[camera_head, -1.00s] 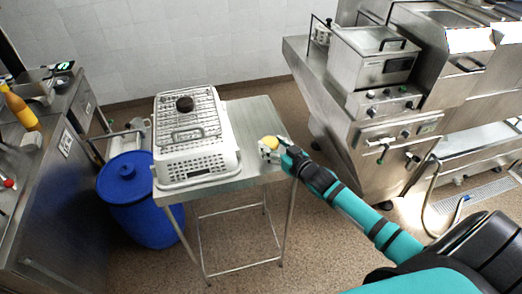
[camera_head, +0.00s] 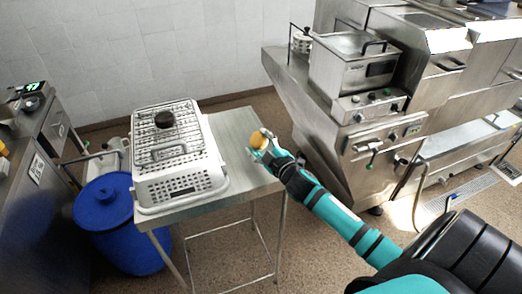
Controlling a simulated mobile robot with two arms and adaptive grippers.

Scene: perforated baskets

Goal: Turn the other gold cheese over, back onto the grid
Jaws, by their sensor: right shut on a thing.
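The gold cheese (camera_head: 257,141) is held by my right gripper (camera_head: 259,144), which is shut on it at the right side of the steel table, to the right of the basket. The cheese looks tilted up on edge. The grid (camera_head: 152,150) is a wire rack lying on top of the white perforated basket (camera_head: 182,187). A dark round piece (camera_head: 165,119) sits on the grid toward its far end. No other gold cheese shows on the grid. My left gripper is not in the view.
The steel table (camera_head: 228,124) has bare room between the basket and my right gripper. A blue barrel (camera_head: 110,225) stands left of the table. A steel cooking unit (camera_head: 375,120) stands to the right. A counter with a scale (camera_head: 32,98) is at the left.

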